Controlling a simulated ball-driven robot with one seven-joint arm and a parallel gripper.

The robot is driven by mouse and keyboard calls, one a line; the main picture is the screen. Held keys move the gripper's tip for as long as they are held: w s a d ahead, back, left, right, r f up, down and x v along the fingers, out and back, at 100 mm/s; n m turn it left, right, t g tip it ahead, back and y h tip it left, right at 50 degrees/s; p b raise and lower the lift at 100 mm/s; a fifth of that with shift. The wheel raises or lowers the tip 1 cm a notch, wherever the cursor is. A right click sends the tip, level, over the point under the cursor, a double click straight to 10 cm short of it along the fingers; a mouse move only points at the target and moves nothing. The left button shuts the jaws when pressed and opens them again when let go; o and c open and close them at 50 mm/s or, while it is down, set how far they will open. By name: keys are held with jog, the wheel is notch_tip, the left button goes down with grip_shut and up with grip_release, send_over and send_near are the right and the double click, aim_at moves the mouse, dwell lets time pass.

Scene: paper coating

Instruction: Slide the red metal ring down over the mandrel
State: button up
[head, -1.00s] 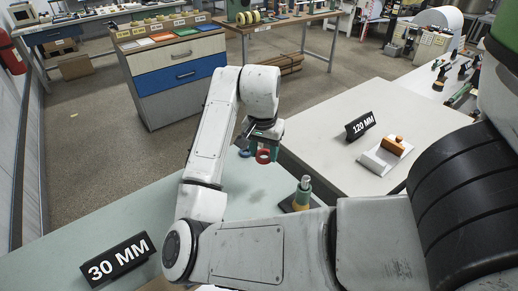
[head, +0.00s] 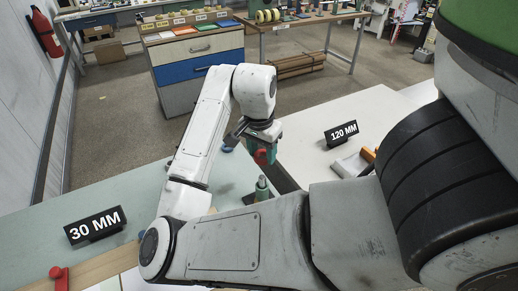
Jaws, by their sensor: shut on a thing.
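The red metal ring (head: 261,156) is held up in the air by my gripper (head: 263,147), whose jaws are shut on it. The ring's opening faces roughly toward the camera. The mandrel (head: 262,188) stands upright on the pale green table, its lower part partly hidden by my arm. In the head view the ring appears just above the mandrel's tip and apart from it. I cannot tell from this one view whether they line up in depth.
A "30 MM" sign (head: 94,226) stands on the green table (head: 140,190) at left. A small blue item (head: 227,149) lies near its far edge. A drawer cabinet (head: 198,70) is behind.

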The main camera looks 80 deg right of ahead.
aim_at(262, 177)
dwell(0.3)
jog(key=shift+f+b, duration=2.1)
jog(key=shift+f, duration=0.85)
jog(key=shift+f+b, duration=1.25)
jog(key=shift+f, duration=0.8)
jog(key=o, duration=1.1)
jog(key=shift+r, duration=0.1)
jog(key=r, duration=0.7)
jog(key=a+r+p, duration=0.1)
jog(key=r, duration=0.2)
jog(key=shift+w+a+r, duration=0.1)
jog(key=shift+w+r, duration=0.15)
jog(key=shift+r, duration=0.05)
